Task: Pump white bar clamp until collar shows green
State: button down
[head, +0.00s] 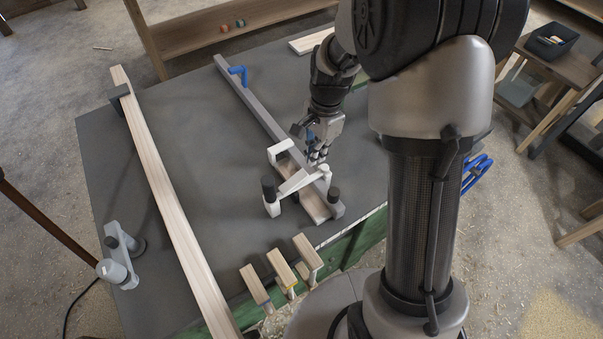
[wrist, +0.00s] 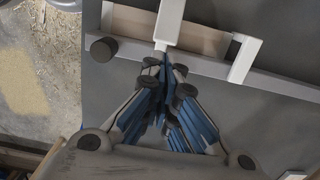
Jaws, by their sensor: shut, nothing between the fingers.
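The white bar clamp (head: 296,184) lies near the front edge of the grey bench top, around a grey bar (head: 262,112) and a wooden strip (head: 314,206). In the wrist view its white lever (wrist: 169,22) points down to my fingertips, and a white bracket (wrist: 244,59) stands to the right. My gripper (head: 317,157) is shut and empty just above the clamp; the blue-padded fingers also show in the wrist view (wrist: 166,72). I cannot tell whether the fingertips touch the lever. I make out no green on the clamp; its collar is not clear.
A long wooden board (head: 165,190) lies along the bench's left side. A blue clamp part (head: 238,73) is on the bar's far end. Several wooden blocks (head: 280,268) stick out at the front edge. The bench top (head: 185,105) between board and bar is clear.

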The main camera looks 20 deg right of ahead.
aim_at(302, 174)
notch_tip(302, 174, up, 8)
jog(key=shift+d, duration=0.4)
jog(key=shift+w+f, duration=0.1)
dwell(0.6)
jog(key=a+f+p, duration=0.1)
jog(key=a+p, duration=0.1)
jog(key=s+a+f+p, duration=0.1)
jog(key=f+p, duration=0.1)
jog(key=p, duration=0.1)
jog(key=shift+s+a+p, duration=0.1)
jog(key=shift+a+p, duration=0.25)
jog(key=shift+a, duration=0.05)
jog(key=shift+f, duration=0.15)
jog(key=f+b, duration=0.6)
jog(key=shift+s+a+f, duration=0.1)
jog(key=shift+a+f, duration=0.2)
jog(key=shift+f, duration=0.1)
